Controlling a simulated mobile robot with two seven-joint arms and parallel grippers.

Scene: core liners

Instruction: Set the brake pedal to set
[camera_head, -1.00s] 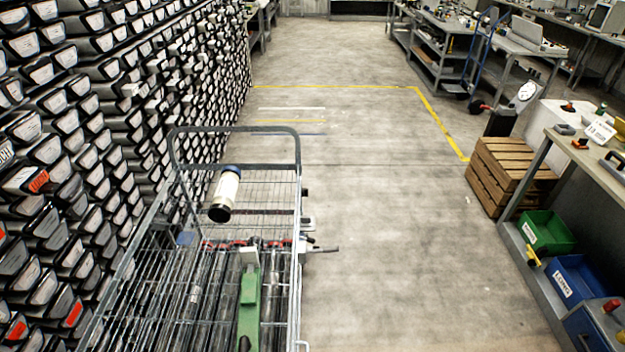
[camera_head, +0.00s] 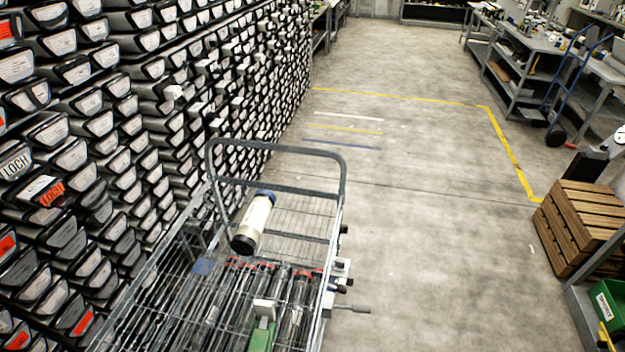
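A metal wire cart (camera_head: 343,192) with a tall looped handle stands at the lower middle, beside the shelf wall. A thin grey lever (camera_head: 353,309) sticks out to the right from the cart's right side; it may be the brake pedal, but I cannot tell for sure or read its setting. Small grey and black fittings (camera_head: 341,268) sit just above it. A white cylinder with dark ends (camera_head: 255,222) rests tilted at the cart's far end. Several dark tubes with red ends (camera_head: 265,267) lie in the cart. Neither of my grippers is in view.
Stacked core liners with white labels (camera_head: 70,150) fill the left side, close to the cart. A green piece (camera_head: 262,336) shows in the cart's front. Wooden crates (camera_head: 583,222) and a green bin (camera_head: 608,303) stand at right. The concrete floor (camera_head: 430,230) between is clear.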

